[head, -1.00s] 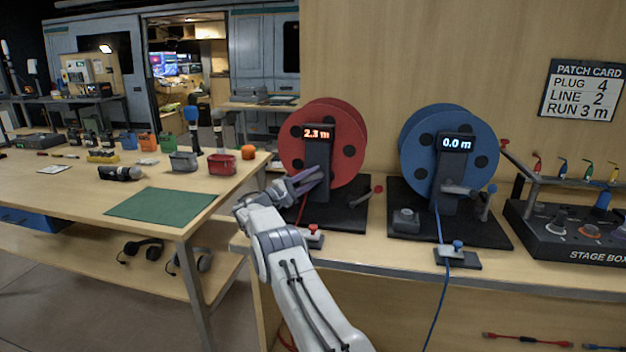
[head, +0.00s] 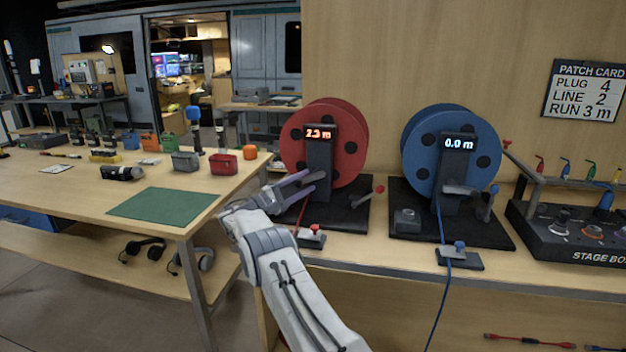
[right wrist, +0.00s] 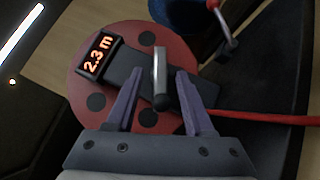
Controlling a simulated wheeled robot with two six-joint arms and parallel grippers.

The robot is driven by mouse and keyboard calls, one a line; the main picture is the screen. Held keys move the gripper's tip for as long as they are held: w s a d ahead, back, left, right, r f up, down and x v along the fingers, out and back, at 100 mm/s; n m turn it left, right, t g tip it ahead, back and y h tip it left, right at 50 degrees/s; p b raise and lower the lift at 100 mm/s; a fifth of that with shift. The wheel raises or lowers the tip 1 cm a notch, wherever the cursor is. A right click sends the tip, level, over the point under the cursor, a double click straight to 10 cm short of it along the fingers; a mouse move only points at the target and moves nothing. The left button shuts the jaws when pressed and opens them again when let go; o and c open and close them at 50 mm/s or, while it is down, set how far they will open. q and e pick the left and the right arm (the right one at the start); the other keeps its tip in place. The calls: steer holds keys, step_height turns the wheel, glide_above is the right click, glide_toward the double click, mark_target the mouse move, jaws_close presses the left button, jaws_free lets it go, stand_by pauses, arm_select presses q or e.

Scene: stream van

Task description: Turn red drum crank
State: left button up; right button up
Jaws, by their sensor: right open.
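The red drum (head: 345,150) stands on a black base at the left of the bench, its display (head: 318,133) reading 2.3 m. My right gripper (head: 312,185) is open in front of its lower part. In the right wrist view, the open fingers (right wrist: 157,95) lie either side of a grey bar with a dark rounded end (right wrist: 160,78); contact cannot be told. A grey rod with a red knob (head: 380,189) sticks out right of the drum; it also shows at the top of the right wrist view (right wrist: 222,22). My left gripper is out of view.
A blue drum (head: 420,150) reading 0.0 m stands to the right, then a stage box (head: 570,240). A small red-button pedal (head: 311,237) sits by the bench's front edge, close to my arm. A wooden table (head: 90,195) with several items stands left.

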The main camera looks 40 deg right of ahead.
steer(key=v, duration=0.6)
stand_by(0.3)
